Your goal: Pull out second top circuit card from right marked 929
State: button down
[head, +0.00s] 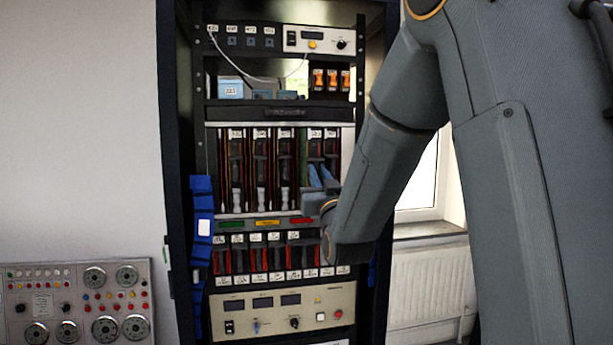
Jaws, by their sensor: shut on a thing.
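The upper row of circuit cards stands upright in the rack, with white labels along the top; the numbers are too small to read. The second card from the right (315,146) and the rightmost card (331,147) are partly covered by my gripper. My gripper (320,176), with bluish fingers, is at the front of these right-hand cards and shut on a circuit card there. My wrist hides the lower right of the row, so I cannot tell exactly which card is held or whether it has shifted.
A lower row of red and dark cards (240,260) sits beneath a strip with green, yellow and red labels (267,222). Blue straps (201,240) hang at the rack's left post. A panel with dials (78,303) stands at left; a radiator (430,285) is behind my arm.

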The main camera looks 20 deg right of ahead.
jog(key=c, duration=1.7)
grip_release()
jog(key=shift+c, duration=0.2)
jog(key=b+v, duration=0.3)
jog(key=v, duration=0.5)
jog(key=shift+r, duration=0.1)
